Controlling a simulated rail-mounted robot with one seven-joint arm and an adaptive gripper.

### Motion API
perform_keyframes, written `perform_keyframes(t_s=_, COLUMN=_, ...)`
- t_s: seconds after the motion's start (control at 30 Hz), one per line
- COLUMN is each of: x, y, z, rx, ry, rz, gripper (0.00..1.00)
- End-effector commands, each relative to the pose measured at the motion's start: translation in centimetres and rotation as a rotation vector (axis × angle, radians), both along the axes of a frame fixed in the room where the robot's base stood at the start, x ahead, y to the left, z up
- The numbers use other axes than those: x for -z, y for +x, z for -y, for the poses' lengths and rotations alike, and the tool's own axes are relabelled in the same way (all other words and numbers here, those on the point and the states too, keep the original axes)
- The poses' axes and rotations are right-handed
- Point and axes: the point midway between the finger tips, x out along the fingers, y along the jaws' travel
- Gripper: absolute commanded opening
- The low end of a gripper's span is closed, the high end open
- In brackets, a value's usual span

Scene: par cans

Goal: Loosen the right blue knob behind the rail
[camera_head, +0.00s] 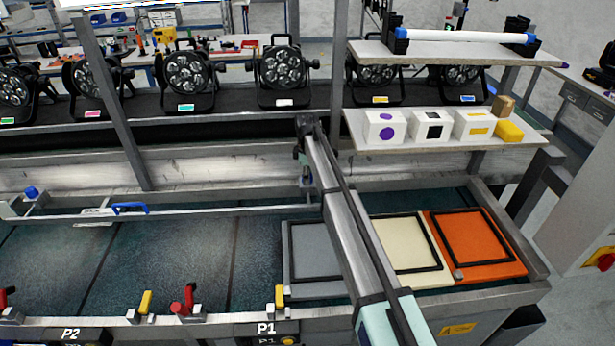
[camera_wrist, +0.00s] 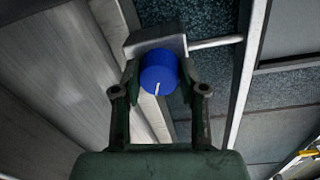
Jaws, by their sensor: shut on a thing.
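The right blue knob (camera_wrist: 158,72) sits on a grey block (camera_wrist: 150,42) in the wrist view, its white mark pointing toward the bottom of the picture. My gripper (camera_wrist: 161,90) has one finger on each side of the knob and is shut on it. In the head view my gripper (camera_head: 305,172) reaches down behind the rail (camera_head: 210,213), and it largely hides the knob there. The left blue knob (camera_head: 31,192) stands at the rail's far left end. A blue handle (camera_head: 130,208) is on the rail.
Par cans (camera_head: 284,72) stand in a row on the shelf behind. A shelf with white boxes (camera_head: 385,128) is to the right of my arm. Grey, cream and orange panels (camera_head: 478,243) lie at right. Red and yellow clamps (camera_head: 184,300) line the front edge.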

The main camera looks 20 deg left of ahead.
Motion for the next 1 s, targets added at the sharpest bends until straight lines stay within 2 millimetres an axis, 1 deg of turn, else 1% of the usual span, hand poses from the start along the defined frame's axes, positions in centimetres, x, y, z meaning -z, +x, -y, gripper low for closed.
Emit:
perform_keyframes(t_s=0.47, x=0.13, y=-0.14, z=0.04, rx=-0.019, ry=-0.001, rz=-0.004, gripper=0.07)
perform_keyframes(t_s=0.5, x=0.14, y=-0.15, z=0.05, rx=-0.019, ry=-0.001, rz=-0.004, gripper=0.45)
perform_keyframes(t_s=0.57, x=0.14, y=-0.14, z=0.04, rx=-0.019, ry=-0.001, rz=-0.004, gripper=0.67)
perform_keyframes(t_s=0.87, x=0.03, y=-0.05, z=0.02, rx=-0.018, ry=-0.001, rz=-0.002, gripper=0.67)
perform_keyframes(t_s=1.0, x=-0.57, y=-0.05, z=0.01, rx=-0.018, ry=0.0, rz=-0.001, gripper=0.67)
